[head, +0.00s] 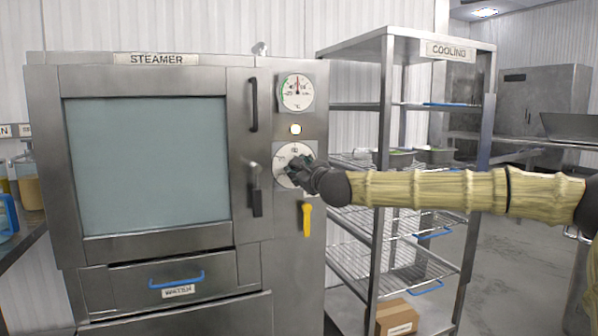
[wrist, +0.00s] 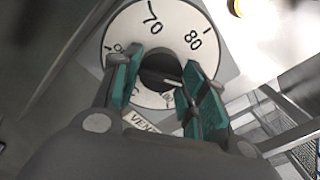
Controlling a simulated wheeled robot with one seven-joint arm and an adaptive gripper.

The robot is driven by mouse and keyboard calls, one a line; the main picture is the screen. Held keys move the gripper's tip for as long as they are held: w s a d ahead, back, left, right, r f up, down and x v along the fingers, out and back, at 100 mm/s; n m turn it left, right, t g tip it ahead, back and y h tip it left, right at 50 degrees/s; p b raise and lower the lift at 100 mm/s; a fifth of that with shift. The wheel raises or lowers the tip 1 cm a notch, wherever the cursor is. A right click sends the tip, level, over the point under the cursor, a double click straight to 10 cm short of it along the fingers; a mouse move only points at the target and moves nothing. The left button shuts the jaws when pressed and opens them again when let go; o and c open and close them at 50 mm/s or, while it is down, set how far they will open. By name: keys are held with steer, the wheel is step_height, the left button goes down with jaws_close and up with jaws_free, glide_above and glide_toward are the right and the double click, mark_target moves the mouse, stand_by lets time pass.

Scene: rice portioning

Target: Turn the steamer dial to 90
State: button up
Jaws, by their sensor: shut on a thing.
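The steamer (head: 240,90) is a steel cabinet with a large glass window and a side control panel. Its lower round white dial (head: 286,152) is partly covered by my gripper (head: 299,170). The wrist view shows the dial face (wrist: 130,28) close up, with 70 and 80 readable; other marks are hidden by the fingers. The black dial knob (wrist: 158,70) sits between my two green-padded fingers, which are closed around it. A pale pointer line on the knob points toward the right finger, so the number it meets is hidden.
A temperature gauge (head: 296,93) and a lit lamp (head: 295,129) sit above the dial. A yellow handle (head: 307,219) hangs below it, and the door handle (head: 256,190) is to its left. A cooling rack (head: 388,105) stands close on the right, behind my arm.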

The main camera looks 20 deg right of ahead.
steer(key=shift+d+f, duration=0.15)
steer(key=shift+f, duration=0.05)
steer(key=o, duration=1)
steer(key=shift+d, duration=0.15)
steer(key=shift+a+r, duration=0.1)
steer(key=shift+a, duration=0.15)
steer(key=s, duration=1.2)
